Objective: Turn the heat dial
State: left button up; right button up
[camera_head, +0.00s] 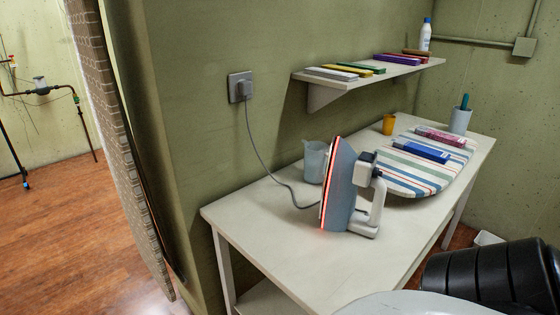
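A grey-blue iron (341,190) stands upright on its heel on the white table (264,238). Its soleplate edge glows red and faces left, and its pale handle (378,204) is on the right. A small dark round part (367,157) sits between body and handle near the top; it looks like the heat dial, but its marks and setting are too small to read. A grey cord runs from the iron to the wall socket (240,87). Neither of my grippers is in view.
Behind the iron stands a translucent cup (315,161). To the right is a striped ironing board (403,176) with boxes on it, an orange cup (389,124) and a pen cup (460,120). A wall shelf (350,81) hangs above. The table's front left is clear.

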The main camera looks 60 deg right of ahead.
aim_at(376, 172)
jog(key=u, duration=1.4)
jog(key=k, duration=1.9)
jog(key=z, duration=1.85)
